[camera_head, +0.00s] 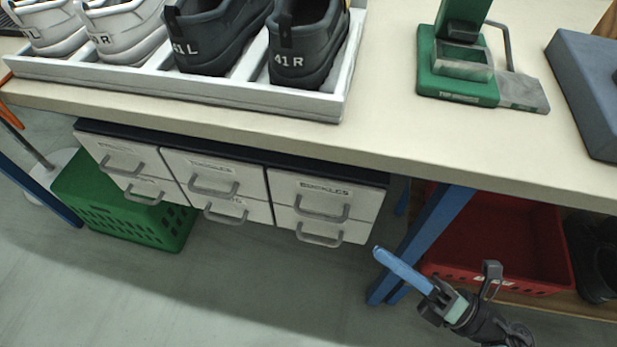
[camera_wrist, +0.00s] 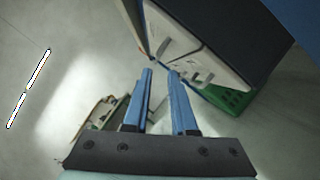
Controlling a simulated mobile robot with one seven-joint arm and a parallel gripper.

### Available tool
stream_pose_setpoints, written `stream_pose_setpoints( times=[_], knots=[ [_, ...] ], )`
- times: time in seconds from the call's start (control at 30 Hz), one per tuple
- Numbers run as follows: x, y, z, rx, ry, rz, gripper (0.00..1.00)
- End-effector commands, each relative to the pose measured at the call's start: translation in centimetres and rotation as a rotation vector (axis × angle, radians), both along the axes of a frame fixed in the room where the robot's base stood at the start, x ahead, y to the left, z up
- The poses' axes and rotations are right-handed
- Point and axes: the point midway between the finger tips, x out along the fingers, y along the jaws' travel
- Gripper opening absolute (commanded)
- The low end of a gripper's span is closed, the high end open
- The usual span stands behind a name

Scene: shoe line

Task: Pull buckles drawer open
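The buckles drawer (camera_head: 355,195) is the upper white front at the right end of a drawer unit hung under the bench. Its label appears to read "BUCKLES", and a grey bar handle (camera_head: 322,210) is on its front. The drawer looks shut, flush with its neighbours. My gripper (camera_head: 377,252) is to the right of and below this drawer, apart from the handle. In the wrist view, its two blue fingers (camera_wrist: 160,72) stand apart with nothing between them. The drawer unit (camera_wrist: 178,45) also shows there beyond the fingertips; its labels are unreadable.
Below it is another drawer (camera_head: 345,231) with its own handle. A blue bench leg (camera_head: 440,222) stands right of the unit, close to my gripper. A red crate (camera_head: 500,235) is under the bench at right, a green crate (camera_head: 135,225) at left. The floor in front is clear.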

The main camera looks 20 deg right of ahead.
Motion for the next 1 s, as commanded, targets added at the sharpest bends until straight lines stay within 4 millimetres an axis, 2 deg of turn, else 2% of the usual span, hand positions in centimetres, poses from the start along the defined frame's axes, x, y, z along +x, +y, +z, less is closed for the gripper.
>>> stream_pose_setpoints(
  times=[0.17, 0.7, 1.0],
  knots=[
    [0.5, 0.9, 0.0, 0.002, 0.006, 0.012, 0.25],
    [8.6, 6.7, 2.1, 0.001, 0.003, 0.011, 0.25],
    [10.0, 7.6, 2.4, 0.002, 0.004, 0.008, 0.25]
  ],
)
